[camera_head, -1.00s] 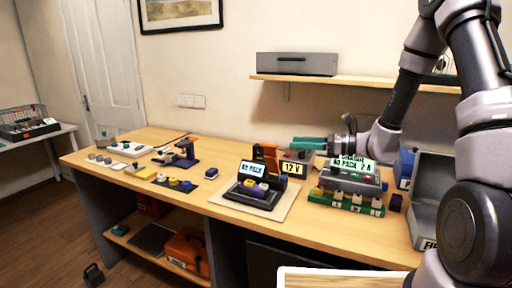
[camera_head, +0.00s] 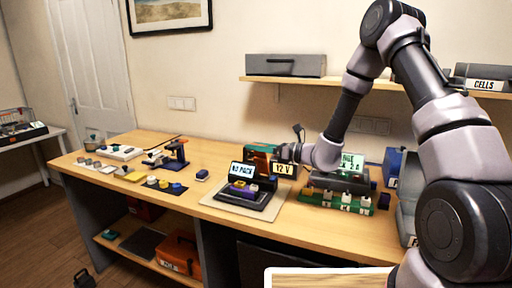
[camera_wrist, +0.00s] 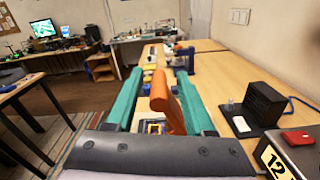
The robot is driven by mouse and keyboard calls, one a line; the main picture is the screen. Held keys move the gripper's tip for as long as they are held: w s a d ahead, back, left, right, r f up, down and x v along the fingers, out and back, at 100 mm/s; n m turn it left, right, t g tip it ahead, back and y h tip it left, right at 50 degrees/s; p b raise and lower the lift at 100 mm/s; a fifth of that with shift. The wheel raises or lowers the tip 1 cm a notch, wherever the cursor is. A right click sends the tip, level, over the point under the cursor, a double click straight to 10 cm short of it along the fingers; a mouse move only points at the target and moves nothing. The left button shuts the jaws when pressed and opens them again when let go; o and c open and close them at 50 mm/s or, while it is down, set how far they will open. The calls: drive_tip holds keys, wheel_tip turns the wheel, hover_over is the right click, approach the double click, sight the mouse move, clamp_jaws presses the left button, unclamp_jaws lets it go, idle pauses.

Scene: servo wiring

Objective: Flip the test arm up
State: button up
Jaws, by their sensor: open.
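The orange test arm (camera_wrist: 168,102) stands up, slightly tilted, between the two teal fingers of my gripper (camera_wrist: 158,75) in the wrist view. The fingers are open, one on each side of it, with a gap on the left; whether the right finger touches it I cannot tell. In the head view, the test arm (camera_head: 256,161) is largely hidden by my gripper (camera_head: 262,149) behind the dark tester (camera_head: 252,204). The tester has a lit "NO PACK" screen (camera_head: 242,170) and yellow and purple pieces on it.
A "12 V" box (camera_head: 284,169) stands just right of the tester. A grey device with a lit green screen (camera_head: 352,160) and a green strip of white blocks (camera_head: 345,202) are further right. Small parts and a blue stand (camera_head: 175,154) lie left. A shelf (camera_head: 355,83) hangs above.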

drive_tip(key=shift+a, duration=0.25)
clamp_jaws()
idle(1.4)
